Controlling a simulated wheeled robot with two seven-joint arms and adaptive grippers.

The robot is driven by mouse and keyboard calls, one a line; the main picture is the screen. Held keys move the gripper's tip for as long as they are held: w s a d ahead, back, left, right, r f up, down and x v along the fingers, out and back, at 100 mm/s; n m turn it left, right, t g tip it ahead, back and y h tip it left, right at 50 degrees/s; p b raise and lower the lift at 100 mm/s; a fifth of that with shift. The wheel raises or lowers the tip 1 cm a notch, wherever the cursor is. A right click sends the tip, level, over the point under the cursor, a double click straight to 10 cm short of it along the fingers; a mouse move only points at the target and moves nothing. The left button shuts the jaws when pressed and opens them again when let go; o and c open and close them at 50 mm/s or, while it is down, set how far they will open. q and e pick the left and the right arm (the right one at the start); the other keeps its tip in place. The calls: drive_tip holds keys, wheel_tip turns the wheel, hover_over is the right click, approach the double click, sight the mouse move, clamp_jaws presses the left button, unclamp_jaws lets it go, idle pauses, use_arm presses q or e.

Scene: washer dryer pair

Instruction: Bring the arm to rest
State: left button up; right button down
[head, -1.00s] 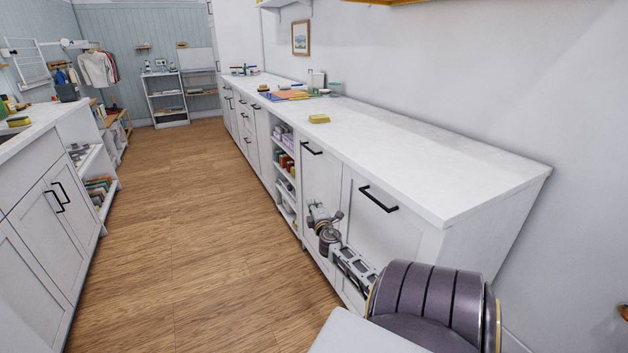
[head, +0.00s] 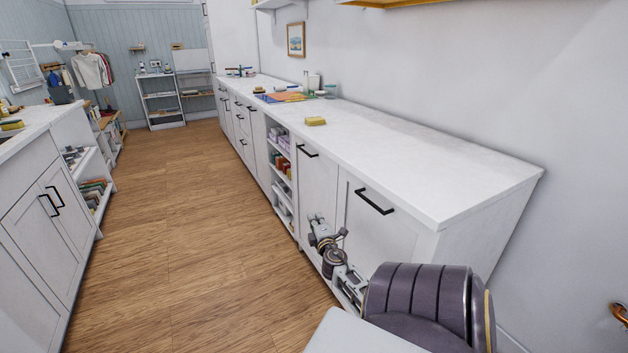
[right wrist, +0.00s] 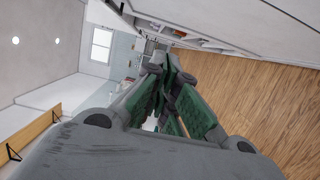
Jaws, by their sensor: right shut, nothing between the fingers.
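My right arm comes in at the bottom right of the head view, its large dark shoulder (head: 418,300) in the foreground. My right gripper (head: 318,222) is at the far end of the arm, in front of the white cabinet doors and below the countertop. In the right wrist view the same gripper (right wrist: 167,72) shows its green-padded fingers converging at the tips, shut with nothing between them. My left gripper is in neither view.
A long white counter (head: 400,155) runs along the right wall, with black door handles (head: 374,202) near my arm. A yellow sponge (head: 315,121) lies on it. Another cabinet (head: 45,215) stands at the left. The wooden floor (head: 190,230) between them is clear.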

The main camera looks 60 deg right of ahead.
drive_tip(key=shift+s+a, duration=0.2)
idle(0.6)
